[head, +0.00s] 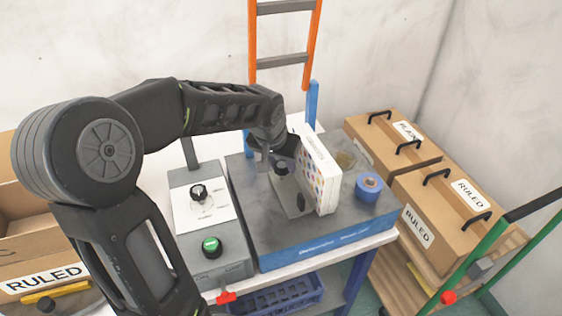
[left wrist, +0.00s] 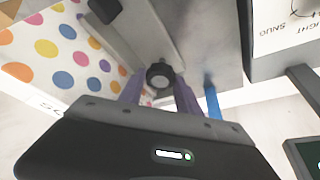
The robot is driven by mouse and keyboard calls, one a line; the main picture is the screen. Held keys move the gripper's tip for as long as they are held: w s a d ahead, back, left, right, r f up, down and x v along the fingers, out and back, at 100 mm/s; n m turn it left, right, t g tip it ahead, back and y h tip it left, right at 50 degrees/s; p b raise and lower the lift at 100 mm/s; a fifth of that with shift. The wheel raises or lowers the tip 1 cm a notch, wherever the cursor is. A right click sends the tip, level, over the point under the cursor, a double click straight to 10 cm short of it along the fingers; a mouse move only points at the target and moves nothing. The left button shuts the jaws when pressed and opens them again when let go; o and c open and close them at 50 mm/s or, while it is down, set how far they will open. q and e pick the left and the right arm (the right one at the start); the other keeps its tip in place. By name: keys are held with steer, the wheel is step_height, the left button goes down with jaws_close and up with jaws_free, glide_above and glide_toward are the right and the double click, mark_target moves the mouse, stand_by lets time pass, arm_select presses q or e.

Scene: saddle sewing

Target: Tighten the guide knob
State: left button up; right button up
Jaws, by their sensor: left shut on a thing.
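The guide knob (head: 281,168) is a small dark round knob on a grey metal guide plate (head: 290,199) on the machine's grey top. It also shows in the left wrist view (left wrist: 160,74), between my finger tips. My left gripper (head: 272,155) reaches down to it from above and behind, and is shut on it. In the left wrist view the fingers of my left gripper (left wrist: 160,92) stand on either side of the knob. A white booklet block with coloured dots (head: 319,172) stands upright beside the plate. My right gripper is not in view.
A control box with a dial (head: 199,192) and a green button (head: 211,245) stands left of the machine. A blue spool (head: 369,186) sits right of the booklet. Cardboard boxes (head: 430,210) stand at the right. An orange ladder (head: 283,60) leans behind.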

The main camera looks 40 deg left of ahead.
arm_select(q)
steer(key=shift+r+m+p, duration=0.15)
steer(key=shift+m+p, duration=0.25)
jaws_close()
steer(key=shift+a+m+h+p, duration=0.1)
steer(key=shift+m+h+p, duration=0.4)
steer(key=shift+m, duration=0.3)
steer(key=shift+m+h, duration=0.4)
steer(key=shift+m, duration=0.7)
steer(key=o, duration=1)
jaws_free()
steer(key=b+v, duration=0.1)
steer(key=v, duration=0.6)
steer(key=shift+s+r, duration=0.2)
steer(key=shift+r, duration=0.05)
